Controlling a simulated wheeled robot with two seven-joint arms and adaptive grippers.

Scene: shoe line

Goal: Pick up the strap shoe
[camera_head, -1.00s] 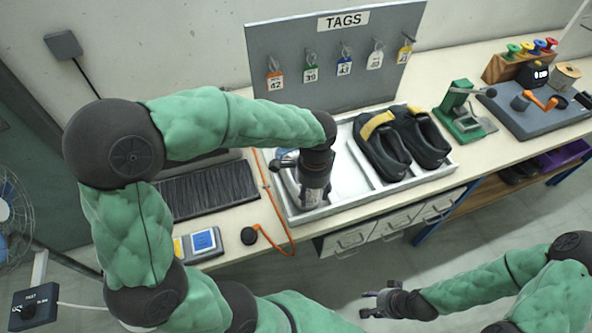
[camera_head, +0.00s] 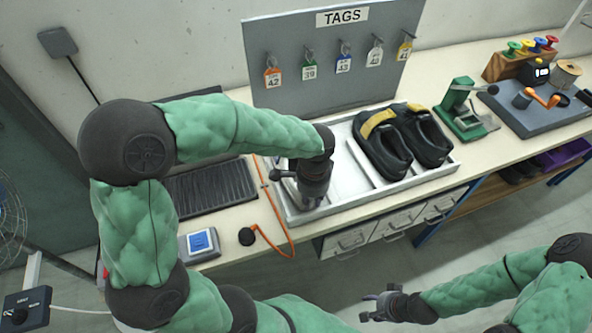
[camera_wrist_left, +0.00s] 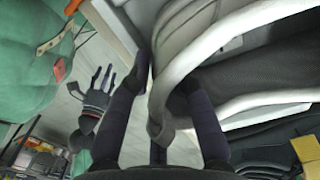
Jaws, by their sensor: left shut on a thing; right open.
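My left gripper (camera_head: 309,198) is over the left part of the white tray (camera_head: 342,205). In the left wrist view its fingers (camera_wrist_left: 165,85) are shut on the strap shoe (camera_wrist_left: 205,48), a grey shoe with pale bands. In the head view my wrist and gripper hide this shoe; I cannot tell whether it touches the tray.
A tag board (camera_head: 300,85) stands behind the tray. A dark ribbed mat (camera_head: 212,190) and a device with a blue screen (camera_head: 199,243) lie left, with an orange cable (camera_head: 273,215) nearby. A green press (camera_head: 462,110) stands right. Drawers (camera_head: 395,222) hang below.

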